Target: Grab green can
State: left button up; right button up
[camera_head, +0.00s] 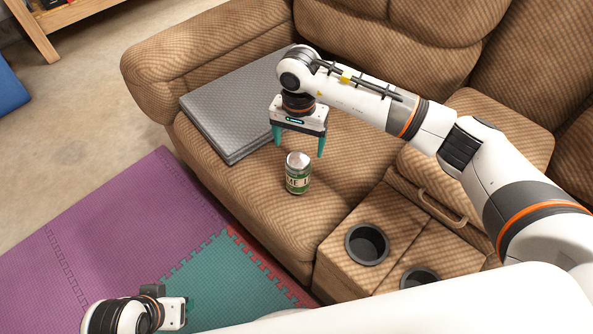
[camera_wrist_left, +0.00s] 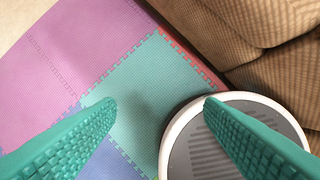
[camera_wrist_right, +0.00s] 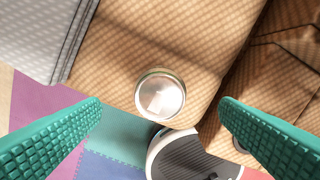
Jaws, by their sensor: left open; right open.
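The green can (camera_head: 298,175) stands upright on the brown sofa seat, with a cream label and a silver top. In the right wrist view its round silver top (camera_wrist_right: 160,95) shows from above, between and beyond the two fingers. My right gripper (camera_head: 298,147) is open, with teal fingers pointing down, a little behind and above the can and not around it. It also shows open in the right wrist view (camera_wrist_right: 160,108). My left gripper (camera_wrist_left: 158,104) is open and empty over the floor mats; in the head view only part of the left wrist shows at bottom left.
A grey textured flat case (camera_head: 235,110) lies on the seat left of the can. The console (camera_head: 345,230) with two cup holders (camera_head: 367,245) is at the right front. Purple and teal foam mats (camera_head: 110,225) cover the floor in front.

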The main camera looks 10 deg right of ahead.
aim_at(298, 158)
notch_tip(298, 158, down, 4)
jog(key=shift+a+r, duration=0.1)
notch_tip(298, 158, down, 4)
jog(key=shift+s+r+b, duration=0.15)
jog(key=shift+b, duration=0.5)
jog(key=shift+f, duration=0.4)
pick_arm(q)
jog(key=shift+w+d+f+t, duration=0.15)
jog(key=shift+w+f+t, duration=0.1)
jog(key=shift+w, duration=0.25)
jog(key=shift+w+d+f+t, duration=0.1)
jog(key=shift+w+f+t, duration=0.15)
jog(key=shift+w, duration=0.25)
pick_arm(e)
jog(key=shift+r, duration=0.15)
jog(key=c, duration=1.3)
